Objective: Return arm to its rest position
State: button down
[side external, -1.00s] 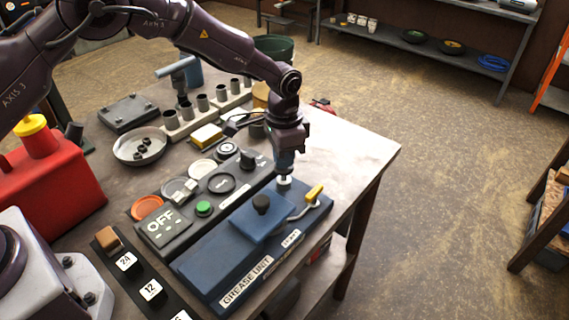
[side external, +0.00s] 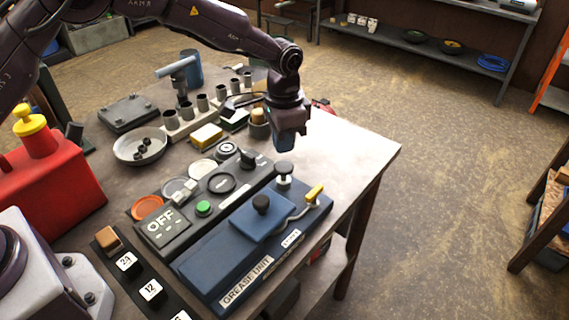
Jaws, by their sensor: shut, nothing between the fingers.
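My gripper (side external: 284,146) hangs from my dark arm above the far right part of the workbench (side external: 361,150). It points down and is shut, with nothing held. The blue grease unit (side external: 235,267) lies below it and nearer the camera. A black-topped plunger knob (side external: 284,170) on the unit stands upright, apart from the gripper. A yellow-ended lever (side external: 315,193) is at the unit's right end.
A black control panel (side external: 168,238) with an OFF display and a green button lies beside the unit. A metal bowl (side external: 140,146), a yellow block (side external: 206,137) and a red fuel can (side external: 45,175) stand left. The bench's right corner is clear.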

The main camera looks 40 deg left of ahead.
jog(key=s+a+r+n+t, duration=0.2)
jog(key=s+a+r, duration=0.2)
jog(key=s+r, duration=0.3)
jog(key=s+a+r+n+t, duration=0.1)
jog(key=s+a+r+n, duration=0.1)
jog(key=s+r, duration=0.5)
jog(key=s+a+r+n+t, duration=0.2)
jog(key=s+a+r, duration=0.3)
jog(key=s, duration=1.1)
notch_tip(320, 180, up, 3)
jog(key=shift+s+a+f+t, duration=0.1)
jog(key=shift+s+a+t, duration=0.1)
jog(key=shift+a+t, duration=0.15)
